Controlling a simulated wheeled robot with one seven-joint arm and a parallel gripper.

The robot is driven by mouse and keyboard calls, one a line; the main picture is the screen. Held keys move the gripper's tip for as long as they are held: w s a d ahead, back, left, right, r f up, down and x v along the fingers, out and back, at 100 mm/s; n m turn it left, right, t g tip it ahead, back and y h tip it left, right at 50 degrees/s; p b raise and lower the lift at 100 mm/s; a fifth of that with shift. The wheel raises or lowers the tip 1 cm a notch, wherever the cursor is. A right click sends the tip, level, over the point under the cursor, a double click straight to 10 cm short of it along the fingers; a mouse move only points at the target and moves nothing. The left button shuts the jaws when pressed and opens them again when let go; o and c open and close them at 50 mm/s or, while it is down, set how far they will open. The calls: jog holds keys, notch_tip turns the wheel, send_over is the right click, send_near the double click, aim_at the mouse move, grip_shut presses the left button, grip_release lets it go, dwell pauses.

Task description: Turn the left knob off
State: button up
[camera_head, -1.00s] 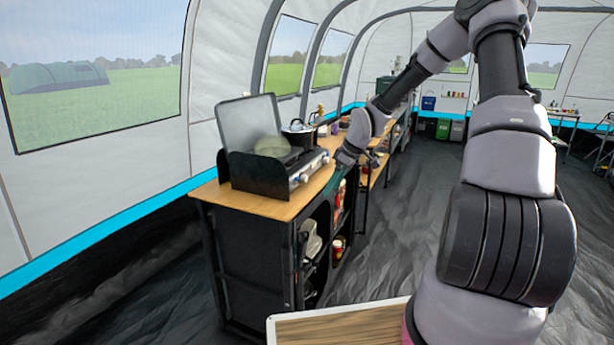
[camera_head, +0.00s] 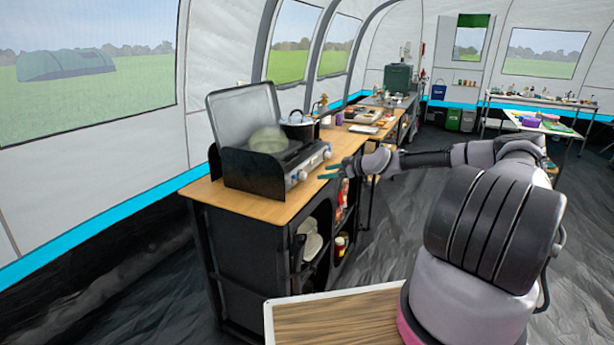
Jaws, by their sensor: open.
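The camp stove (camera_head: 262,172) stands on the near end of the wooden counter, its grey lid raised. Its front panel faces right, towards my gripper. The left knob (camera_head: 303,175) is a small light knob at the near end of that panel. A second knob (camera_head: 326,154) sits at the far end. Their turned positions are too small to tell. My gripper (camera_head: 328,171) is open, with teal fingers pointing left at the panel. It appears a short gap to the right of the left knob, apart from it and holding nothing.
A dark pot (camera_head: 300,127) and a pale round pan or lid (camera_head: 268,140) are on the stove. The wooden counter (camera_head: 245,208) has shelves below holding jars. A wooden board or tabletop (camera_head: 335,322) is in the foreground. The floor right of the counter is clear.

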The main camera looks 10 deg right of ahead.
aim_at(305, 176)
jog(key=x, duration=1)
jog(key=shift+s, duration=0.1)
grip_shut()
